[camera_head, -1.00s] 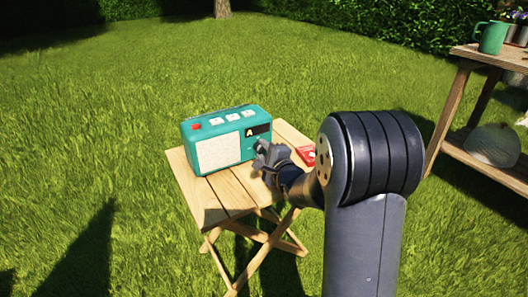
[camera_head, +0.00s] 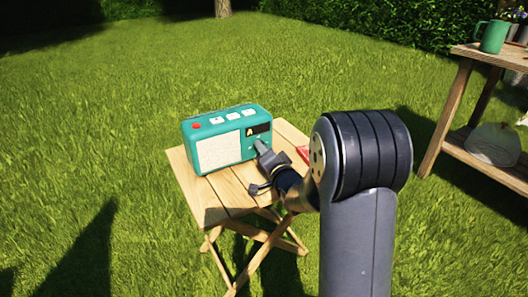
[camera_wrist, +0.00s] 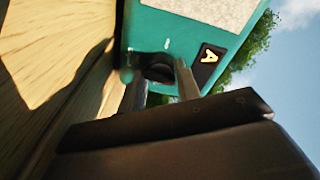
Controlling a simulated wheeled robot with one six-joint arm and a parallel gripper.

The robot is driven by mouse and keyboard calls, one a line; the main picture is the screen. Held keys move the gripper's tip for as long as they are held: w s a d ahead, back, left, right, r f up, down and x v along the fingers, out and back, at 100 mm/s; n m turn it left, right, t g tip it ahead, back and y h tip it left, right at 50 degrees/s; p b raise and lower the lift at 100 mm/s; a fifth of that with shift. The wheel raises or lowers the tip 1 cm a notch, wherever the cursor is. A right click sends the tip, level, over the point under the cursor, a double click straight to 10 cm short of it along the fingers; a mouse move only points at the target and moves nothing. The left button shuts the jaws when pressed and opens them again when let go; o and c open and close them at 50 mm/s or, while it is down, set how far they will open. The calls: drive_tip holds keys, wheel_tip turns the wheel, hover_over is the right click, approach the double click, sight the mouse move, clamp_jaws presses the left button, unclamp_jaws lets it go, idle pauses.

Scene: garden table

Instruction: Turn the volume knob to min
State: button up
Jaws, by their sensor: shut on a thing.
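A teal radio (camera_head: 227,138) with a pale speaker panel stands upright on the wooden folding table (camera_head: 222,188). Its display shows a letter A. My gripper (camera_head: 259,149) reaches its front from the right. In the wrist view my gripper (camera_wrist: 160,84) has its two fingers on either side of the dark round volume knob (camera_wrist: 155,66), shut on it. A small light mark shows on the radio's face (camera_wrist: 190,35) near the knob. In the head view the knob is hidden by my gripper, and the knob's exact setting cannot be read.
A red object (camera_head: 304,152) lies on the table's right side, mostly hidden behind my arm. A wooden shelf table (camera_head: 487,153) with a green mug (camera_head: 494,37) stands at the right. Open grass surrounds the folding table.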

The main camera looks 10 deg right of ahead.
drive_tip(key=shift+f+n, duration=0.1)
drive_tip(key=shift+n, duration=0.4)
drive_tip(key=o, duration=1)
drive_tip(key=shift+c, duration=0.2)
drive_tip(key=shift+s, duration=0.1)
drive_tip(key=s, duration=0.3)
drive_tip(key=s+d+p, duration=0.1)
drive_tip(key=s, duration=0.3)
drive_tip(key=s+d+p, duration=0.1)
drive_tip(key=s, duration=0.2)
drive_tip(key=shift+s, duration=0.25)
drive_tip(key=w, duration=0.3)
drive_tip(key=w+a+b, duration=0.1)
drive_tip(key=w, duration=0.3)
drive_tip(key=w+a+b, duration=0.1)
drive_tip(key=w, duration=0.2)
drive_tip(key=shift+w, duration=0.4)
